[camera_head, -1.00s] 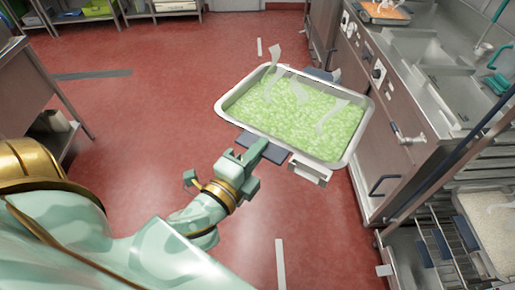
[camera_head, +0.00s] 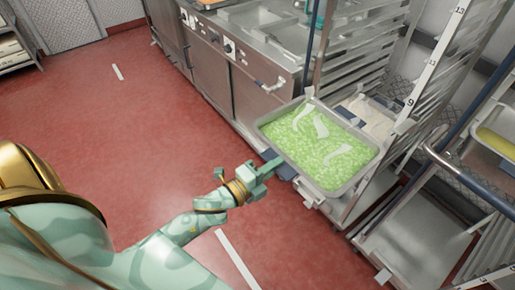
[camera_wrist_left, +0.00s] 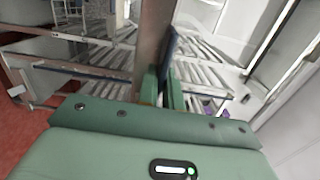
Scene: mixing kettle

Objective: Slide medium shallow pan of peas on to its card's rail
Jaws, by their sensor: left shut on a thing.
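The shallow steel pan of green peas (camera_head: 318,148), with pale strips lying on the peas, is at the opening of a steel rack (camera_head: 365,40) in the head view. It looks roughly level. I cannot tell whether its far edge rests on a rail. My left gripper (camera_head: 272,168) is shut on a dark blue grip (camera_head: 286,172) at the pan's near left side. In the left wrist view the closed fingers (camera_wrist_left: 163,90) have a dark blue piece (camera_wrist_left: 170,45) between them. A small white tag (camera_head: 309,199) shows at the pan's near corner. My right gripper is not in view.
A pan of white contents (camera_head: 368,120) sits in the rack behind the peas. Numbered cards mark an upright (camera_head: 432,70). A blue-railed trolley (camera_head: 465,178) with a yellow-filled pan (camera_head: 497,142) stands right. A steel counter (camera_head: 235,70) stands behind.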

